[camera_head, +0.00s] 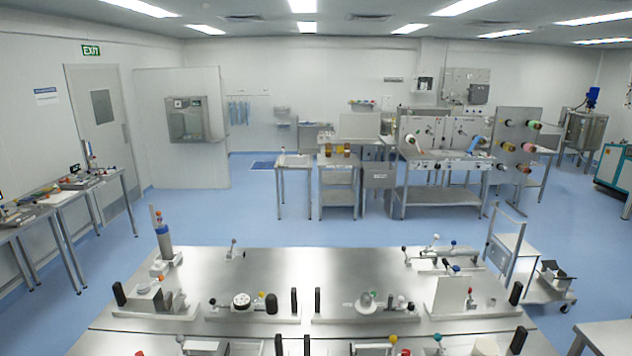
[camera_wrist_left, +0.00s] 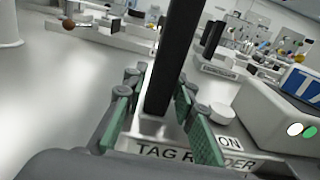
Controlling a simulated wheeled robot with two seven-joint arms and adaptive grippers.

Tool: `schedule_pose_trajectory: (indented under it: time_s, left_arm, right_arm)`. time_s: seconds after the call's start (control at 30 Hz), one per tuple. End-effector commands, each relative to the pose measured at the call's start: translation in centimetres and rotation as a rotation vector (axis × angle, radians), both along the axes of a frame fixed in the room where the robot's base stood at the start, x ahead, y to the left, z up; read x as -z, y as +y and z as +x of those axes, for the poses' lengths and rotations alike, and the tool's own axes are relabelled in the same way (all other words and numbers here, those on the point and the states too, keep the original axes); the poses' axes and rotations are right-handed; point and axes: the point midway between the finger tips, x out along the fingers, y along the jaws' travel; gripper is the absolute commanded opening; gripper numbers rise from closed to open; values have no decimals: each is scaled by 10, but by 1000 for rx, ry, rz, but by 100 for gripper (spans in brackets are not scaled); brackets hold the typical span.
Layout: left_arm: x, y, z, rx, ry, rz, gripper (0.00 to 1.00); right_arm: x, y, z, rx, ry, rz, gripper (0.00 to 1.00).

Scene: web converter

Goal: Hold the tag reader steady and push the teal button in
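In the left wrist view, a plate lettered "TAG R…DER" (camera_wrist_left: 160,152) lies at the bottom, partly hidden by my gripper. A black upright post (camera_wrist_left: 172,55) rises from it. My left gripper (camera_wrist_left: 163,125) has its green-padded fingers apart, one on each side of the post's lower part, with gaps showing. To the right is the white housing (camera_wrist_left: 268,112) with a blue sign reading "TA", cut off by the frame. A green-teal round button (camera_wrist_left: 309,130) and a white one are on its face. I cannot pick out the tag reader in the head view. My right gripper is not in view.
A steel bench (camera_head: 320,265) fills the lower head view, carrying several fixtures with black posts and coloured knobs. A post (camera_head: 119,293) and box (camera_head: 148,298) stand at its left. Its middle back is mostly clear. A cart (camera_head: 545,285) stands to the right.

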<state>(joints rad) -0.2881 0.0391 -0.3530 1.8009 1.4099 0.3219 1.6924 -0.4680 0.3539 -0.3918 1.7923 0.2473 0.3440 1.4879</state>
Motion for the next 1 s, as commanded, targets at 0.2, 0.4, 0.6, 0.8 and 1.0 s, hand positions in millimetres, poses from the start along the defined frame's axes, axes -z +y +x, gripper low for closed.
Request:
schedule_pose_trajectory:
  time_s: [0.2,0.4,0.6,0.8,1.0]
  left_arm:
    - [-4,0,2,-1,-7,0,38]
    - [-5,0,2,-1,-9,0,38]
    - [-4,-1,-15,-1,-7,1,38]
    - [-4,-2,-56,-1,-6,2,38]
    - [-4,-4,-94,0,-6,2,38]
  right_arm:
    - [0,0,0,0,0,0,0]
    - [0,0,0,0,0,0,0]
    - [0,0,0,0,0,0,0]
    - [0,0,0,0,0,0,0]
    - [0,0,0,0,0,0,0]
